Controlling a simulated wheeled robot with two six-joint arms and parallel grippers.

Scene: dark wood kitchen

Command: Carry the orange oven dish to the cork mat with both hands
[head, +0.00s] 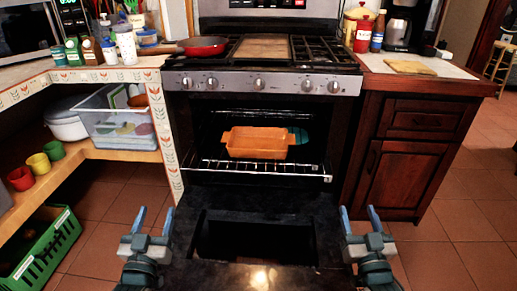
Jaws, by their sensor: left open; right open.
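The orange oven dish (258,145) sits inside the open oven, on the pulled-out wire rack (255,172). It is rectangular with a handle at each end. The cork mat (409,67) appears to be the tan piece on the counter right of the stove. My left gripper (151,220) is open and empty at the lower left, in front of the oven. My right gripper (359,220) is open and empty at the lower right. Both are well short of the dish and apart from it.
The oven door (262,232) is folded down between my grippers. A teal object (298,135) is behind the dish's right end. A red pan (205,46) is on the stove. A green crate (42,245) is at lower left.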

